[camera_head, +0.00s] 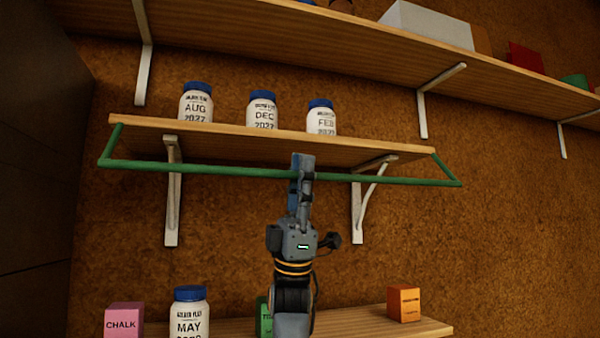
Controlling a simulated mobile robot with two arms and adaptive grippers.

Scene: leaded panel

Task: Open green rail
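The green rail (220,170) runs along the front of the middle shelf (270,143), a little below its front edge. Its two short side arms reach back to the shelf ends. My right gripper (302,168) comes up from below and its fingers are at the middle of the rail, where they look closed around it. The fingers hide a short piece of the rail. Behind the rail, on the shelf, stand three white jars with blue lids: AUG (196,104), DEC (262,111) and FEB (321,118). My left gripper is not in view.
White brackets (172,200) hold the shelf. The lower shelf (370,325) bears a pink CHALK box (124,320), a MAY jar (189,315), a partly hidden green box (263,318) and an orange box (404,303). An upper shelf (330,35) runs above.

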